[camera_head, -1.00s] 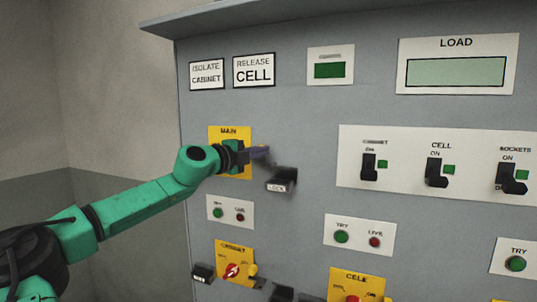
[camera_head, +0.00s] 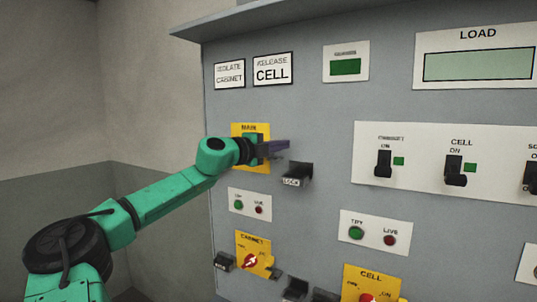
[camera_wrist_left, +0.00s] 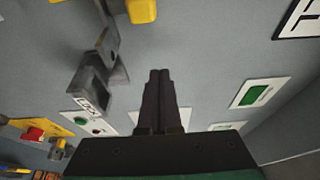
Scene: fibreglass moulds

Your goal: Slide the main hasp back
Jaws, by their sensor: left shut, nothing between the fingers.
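The yellow MAIN plate (camera_head: 264,132) is on the upper left of the grey panel, mostly hidden behind my left gripper (camera_head: 287,147). The gripper's dark fingers are shut and empty, pointing right just above the black block marked LOCK (camera_head: 297,177). In the left wrist view the shut fingers (camera_wrist_left: 159,75) stand in the middle, with the LOCK block (camera_wrist_left: 92,88) to their left, apart from them in the picture. A grey bar with a hole (camera_wrist_left: 108,40), perhaps the main hasp, runs above that block beside a yellow part (camera_wrist_left: 143,10). My right gripper is out of view.
Below are a TRY and LIVE lamp plate (camera_head: 249,205), the yellow CABINET plate (camera_head: 253,240) with a red knob, and the yellow CELL plate (camera_head: 372,280). A white switch plate (camera_head: 430,165) is to the right. Free room lies left of the panel edge.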

